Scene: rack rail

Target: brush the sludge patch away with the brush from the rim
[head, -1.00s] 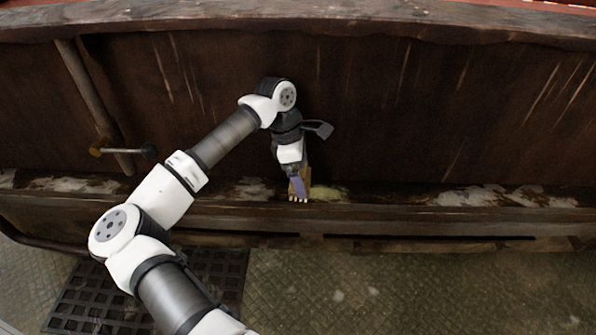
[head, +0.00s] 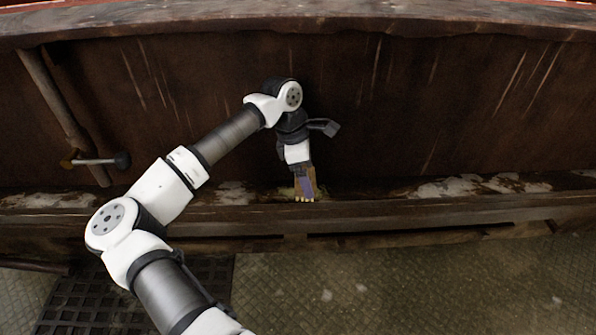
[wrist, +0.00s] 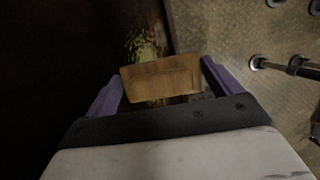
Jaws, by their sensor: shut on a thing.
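My gripper (head: 306,182) has purple fingers, shut on the brush (head: 312,174). The brush has a wooden body and a row of pale bristles pointing down at the ledge; I cannot tell whether they touch it. In the wrist view the wooden block (wrist: 161,78) sits between the fingers (wrist: 160,88) and hides its bristles. In the wrist view the patch (wrist: 145,48) lies beyond the block.
A dark brown wall rises behind the ledge (head: 420,212) to a worn rim (head: 300,24). A pipe with a handle (head: 95,161) stands at left. Pale stains (head: 470,186) mark the ledge at right. Below are patterned floor (head: 420,285) and a black grate (head: 200,285).

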